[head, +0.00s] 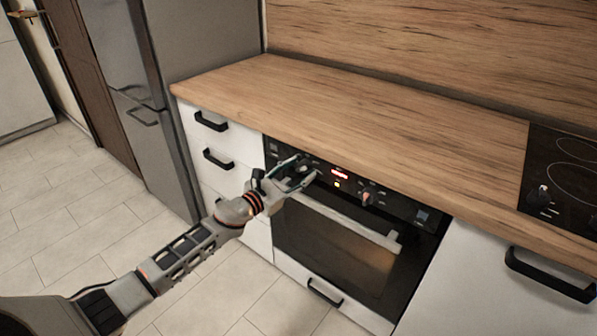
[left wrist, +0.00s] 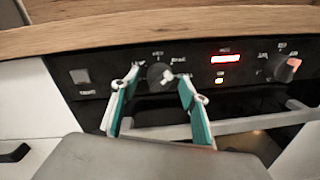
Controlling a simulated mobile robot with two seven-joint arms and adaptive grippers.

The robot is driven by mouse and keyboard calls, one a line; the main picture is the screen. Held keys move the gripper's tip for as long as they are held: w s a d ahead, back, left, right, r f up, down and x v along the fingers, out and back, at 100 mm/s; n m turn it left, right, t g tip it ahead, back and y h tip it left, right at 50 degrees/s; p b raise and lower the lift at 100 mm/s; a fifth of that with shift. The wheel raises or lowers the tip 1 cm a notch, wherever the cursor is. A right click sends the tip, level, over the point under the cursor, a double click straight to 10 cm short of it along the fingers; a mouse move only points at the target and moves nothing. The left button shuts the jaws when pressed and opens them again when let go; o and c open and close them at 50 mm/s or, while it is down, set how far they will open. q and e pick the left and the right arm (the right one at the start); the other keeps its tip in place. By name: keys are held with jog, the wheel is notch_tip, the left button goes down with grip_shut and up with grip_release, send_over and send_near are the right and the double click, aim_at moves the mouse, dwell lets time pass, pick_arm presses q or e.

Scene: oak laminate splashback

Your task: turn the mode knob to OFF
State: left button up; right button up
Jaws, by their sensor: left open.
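The oven's control panel (left wrist: 215,68) has two round knobs with small printed marks around them, too blurred to read. The left knob (left wrist: 158,76) is dark with a light pointer mark at its right side. The right knob (left wrist: 287,68) also shows in the head view (head: 369,194). I cannot tell from the print which is the mode knob. My left gripper (head: 306,167) is open at the panel. In the left wrist view its fingertips (left wrist: 158,84) stand on either side of the left knob; I cannot tell whether they touch it. My right gripper is not in view.
A red-lit display (head: 340,174) sits between the knobs. The oven handle (head: 345,222) runs below the panel. The wooden worktop (head: 330,110) overhangs just above. White drawers (head: 218,140) stand left, a dark hob (head: 565,180) lies right, and the floor in front is clear.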

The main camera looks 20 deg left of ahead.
pick_arm(q)
jog(key=c, duration=1.1)
